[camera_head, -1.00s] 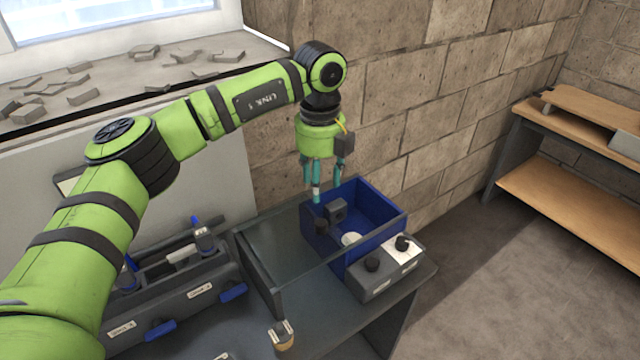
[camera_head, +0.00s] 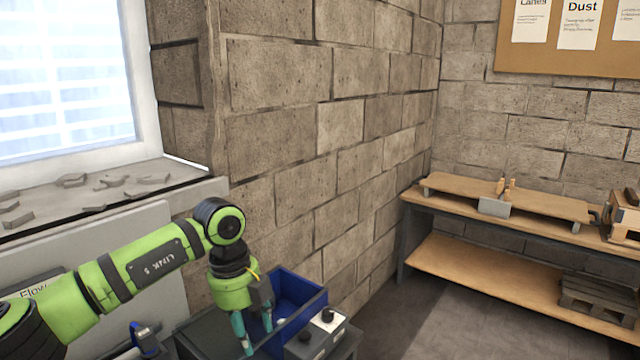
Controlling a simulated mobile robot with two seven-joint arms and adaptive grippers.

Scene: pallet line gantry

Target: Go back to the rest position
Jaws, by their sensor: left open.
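My left gripper (camera_head: 256,334) hangs from the green left arm at the lower left of the head view. Its teal fingers point down and stand apart, with nothing seen between them. It is beside and partly in front of the blue bin (camera_head: 302,292), over its left side. Whether the fingertips are above or inside the bin I cannot tell. My right gripper is not in view.
A grey box with black knobs (camera_head: 318,337) stands at the bin's front right. A wooden bench (camera_head: 510,200) with a lower shelf stands along the far wall. A window ledge with rubble (camera_head: 95,195) is at left.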

